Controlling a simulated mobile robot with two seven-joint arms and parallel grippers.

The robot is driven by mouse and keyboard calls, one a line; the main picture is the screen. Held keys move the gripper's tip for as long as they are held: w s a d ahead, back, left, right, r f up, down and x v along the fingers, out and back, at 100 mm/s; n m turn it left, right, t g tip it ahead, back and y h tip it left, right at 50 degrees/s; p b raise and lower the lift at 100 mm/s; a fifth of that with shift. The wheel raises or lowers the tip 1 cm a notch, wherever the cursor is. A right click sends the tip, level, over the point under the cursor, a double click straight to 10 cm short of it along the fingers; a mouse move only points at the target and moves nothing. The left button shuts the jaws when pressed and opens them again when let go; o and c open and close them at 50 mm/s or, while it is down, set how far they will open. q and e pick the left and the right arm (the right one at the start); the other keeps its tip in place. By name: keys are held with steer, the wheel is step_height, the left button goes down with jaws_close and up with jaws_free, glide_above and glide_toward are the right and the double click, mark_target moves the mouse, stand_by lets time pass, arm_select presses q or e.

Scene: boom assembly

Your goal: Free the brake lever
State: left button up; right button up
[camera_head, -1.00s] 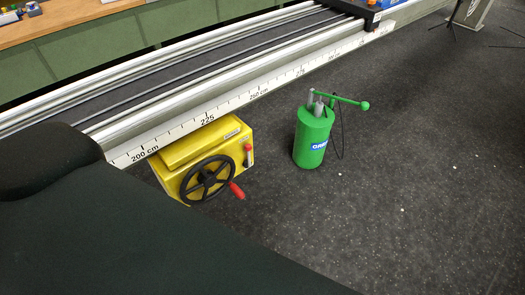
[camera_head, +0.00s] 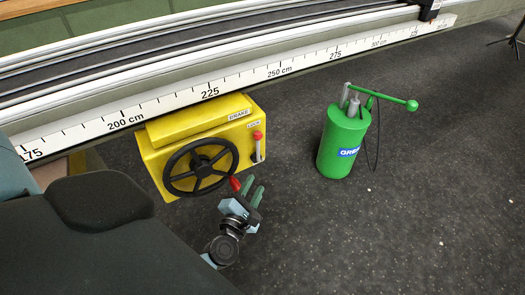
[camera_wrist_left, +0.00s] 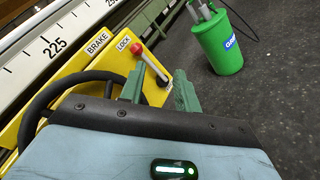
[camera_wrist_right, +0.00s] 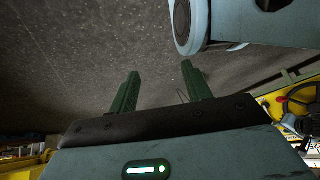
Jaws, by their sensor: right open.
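The yellow brake box (camera_head: 165,155) stands on the floor against the rail. A short lever with a red knob (camera_head: 257,135) sits at its right end, beside the LOCK label (camera_head: 253,124). The knob also shows in the left wrist view (camera_wrist_left: 136,48). A black handwheel (camera_head: 200,167) with a red handle (camera_head: 235,183) is on the front. My left gripper (camera_head: 254,188) is open and empty, in front of the box, below and apart from the knob; its fingers (camera_wrist_left: 160,72) point towards the lever. My right gripper (camera_wrist_right: 160,75) is open and empty over dark floor, hidden in the head view.
A green pump canister (camera_head: 343,145) with a long handle (camera_head: 385,97) stands right of the box. The rail with its centimetre scale (camera_head: 165,105) runs behind the box. The dark floor (camera_head: 400,230) in front and right is clear.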

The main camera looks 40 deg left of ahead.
mark_target(258, 141)
arm_select(q)
steer(key=w+a+n+y+b, duration=0.1)
steer(key=w+a+n+b, duration=0.1)
steer(key=w+a+n, duration=0.1)
steer(key=w+a+n+g+y+b, duration=0.1)
steer(key=w+a+n+y, duration=0.1)
steer(key=w+n, duration=0.4)
steer(key=w+a+f+n+g+y+b, duration=0.1)
steer(key=w+a+n+y+b, duration=0.1)
steer(key=w+a+n, duration=0.3)
steer(key=shift+w+b, duration=0.3)
steer(key=shift+w, duration=0.1)
steer(key=c, duration=0.6)
jaws_close()
